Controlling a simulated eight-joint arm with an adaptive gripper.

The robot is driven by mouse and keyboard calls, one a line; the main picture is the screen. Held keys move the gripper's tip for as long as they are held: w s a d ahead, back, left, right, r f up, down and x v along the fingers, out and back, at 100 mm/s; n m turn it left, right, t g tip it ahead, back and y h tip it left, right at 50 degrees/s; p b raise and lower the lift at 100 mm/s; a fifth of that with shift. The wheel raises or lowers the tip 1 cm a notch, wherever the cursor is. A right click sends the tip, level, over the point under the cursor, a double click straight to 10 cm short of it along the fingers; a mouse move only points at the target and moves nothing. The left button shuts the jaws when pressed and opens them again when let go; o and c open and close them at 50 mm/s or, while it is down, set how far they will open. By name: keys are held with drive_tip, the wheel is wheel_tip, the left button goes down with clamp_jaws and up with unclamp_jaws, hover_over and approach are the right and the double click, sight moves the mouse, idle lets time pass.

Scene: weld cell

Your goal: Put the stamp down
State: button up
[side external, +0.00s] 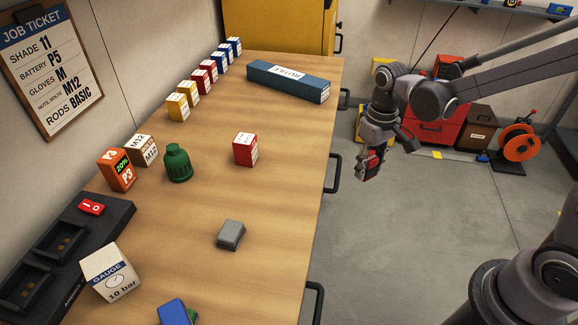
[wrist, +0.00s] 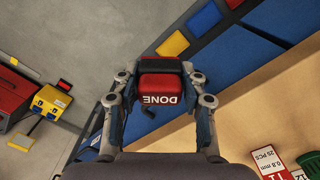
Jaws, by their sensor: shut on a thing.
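The stamp (wrist: 160,84) is a red and dark block with DONE in white letters, upside down in the wrist view. My gripper (wrist: 158,73) is shut on it, with one finger on each side. In the side external view my gripper (side external: 368,172) hangs in the air to the right of the workbench (side external: 285,210), with the floor behind it. The stamp (side external: 373,164) shows there small and partly hidden by the fingers. Nothing touches its underside in that view.
The bench holds a red box (side external: 245,150), a grey block (side external: 231,235), a green bottle (side external: 177,162), a long blue box (side external: 288,81) and a row of small boxes. Bare wood lies around the red box. Drawer handles (side external: 333,174) jut from the bench's right side.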

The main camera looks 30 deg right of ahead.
wheel_tip(320, 180, up, 18)
drive_tip(key=n, duration=0.9)
hover_over(260, 175)
wheel_tip(260, 175, down, 12)
drive_tip(key=shift+d+r, duration=0.1)
drive_tip(key=shift+f, duration=2.1)
drive_tip(key=shift+f, duration=0.1)
drive_tip(key=o, duration=1.1)
drive_tip(key=shift+o, duration=0.2)
